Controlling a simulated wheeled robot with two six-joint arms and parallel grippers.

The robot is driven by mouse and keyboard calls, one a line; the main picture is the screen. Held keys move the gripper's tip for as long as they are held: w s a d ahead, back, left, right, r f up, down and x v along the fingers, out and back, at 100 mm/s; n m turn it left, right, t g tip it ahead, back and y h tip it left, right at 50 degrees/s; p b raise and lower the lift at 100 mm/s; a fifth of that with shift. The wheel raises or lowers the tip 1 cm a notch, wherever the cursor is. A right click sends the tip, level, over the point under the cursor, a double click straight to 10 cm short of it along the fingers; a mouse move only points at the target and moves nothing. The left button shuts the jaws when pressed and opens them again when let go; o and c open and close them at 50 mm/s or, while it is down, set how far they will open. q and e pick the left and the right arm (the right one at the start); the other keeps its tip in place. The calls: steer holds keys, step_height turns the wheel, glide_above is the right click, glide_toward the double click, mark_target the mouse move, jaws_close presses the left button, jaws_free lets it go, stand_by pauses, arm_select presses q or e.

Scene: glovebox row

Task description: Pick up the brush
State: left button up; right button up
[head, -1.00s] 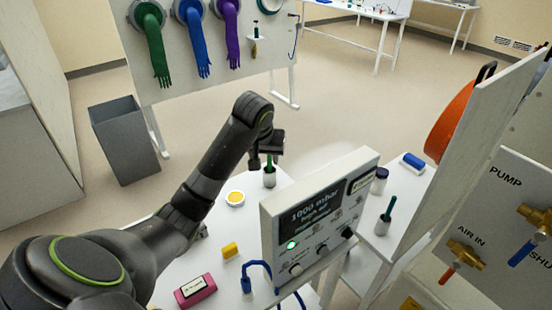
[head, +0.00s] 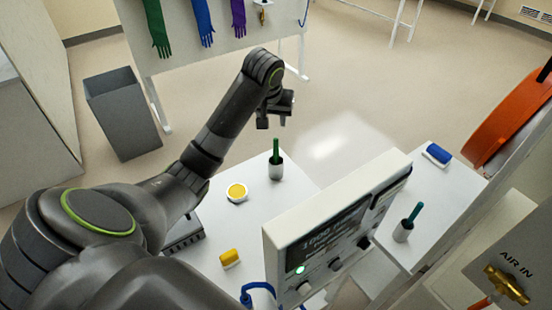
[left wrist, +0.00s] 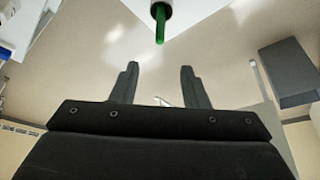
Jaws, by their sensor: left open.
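My left gripper (head: 274,121) is open and empty, above and apart from the handle's top. In the left wrist view, the green handle (left wrist: 159,24) lies just beyond the gap between the open fingers (left wrist: 159,70), in line with it. A second cup (head: 403,231) holds a teal handle (head: 414,213) at the right. My right gripper is not in view.
A grey instrument box (head: 330,228) with a green light stands right of the green handle's cup. A grey bin (head: 123,115) stands on the floor.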

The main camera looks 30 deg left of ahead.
mark_target(276, 140)
arm_select(q)
steer(key=b+x, duration=0.8)
steer(key=b, duration=0.1)
steer(key=shift+f, duration=0.25)
steer(key=shift+w+a+f+p, duration=0.15)
steer(key=shift+w+f+p, duration=0.1)
steer(key=shift+f+p, duration=0.05)
steer(key=shift+x, duration=0.85)
steer(key=p+x, duration=0.1)
steer(key=x, duration=0.3)
steer(key=shift+f, duration=0.45)
jaws_close()
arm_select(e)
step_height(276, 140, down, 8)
